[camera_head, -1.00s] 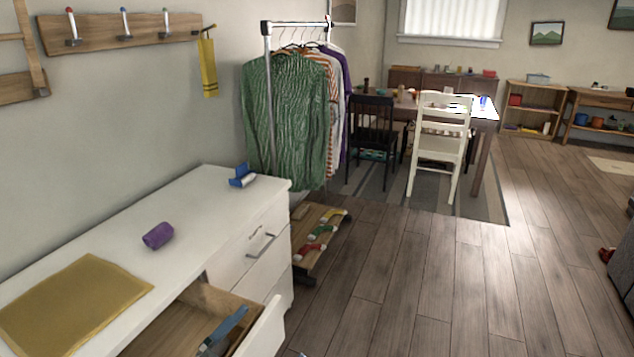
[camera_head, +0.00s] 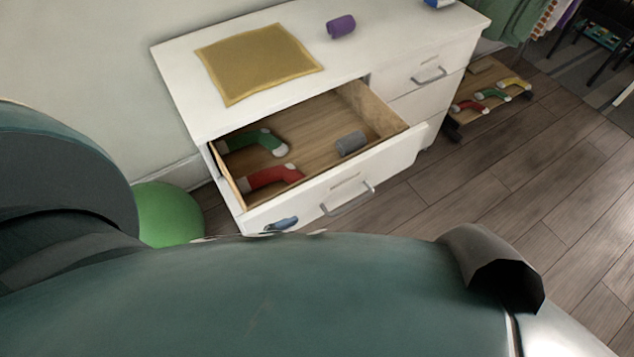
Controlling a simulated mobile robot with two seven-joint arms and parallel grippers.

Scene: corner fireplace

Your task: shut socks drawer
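The socks drawer (camera_head: 385,160) is pulled well out of the white dresser (camera_head: 172,68). Its front panel has a metal handle (camera_head: 348,199) and faces me. Inside lie a green sock (camera_head: 255,141), a red sock (camera_head: 272,177) and a grey rolled item (camera_head: 351,143). A small blue piece (camera_head: 281,224) shows before the lower left of the drawer front, partly hidden by my body; I cannot tell what it is. Neither gripper can be made out. My own teal body fills the bottom of the view.
A mustard cloth (camera_head: 258,62) and a purple roll (camera_head: 341,26) lie on the dresser top. A closed drawer with a handle (camera_head: 429,75) is at its right. A green ball (camera_head: 168,214) is on the floor at left. A low sock rack (camera_head: 469,112) stands right; floor there is open.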

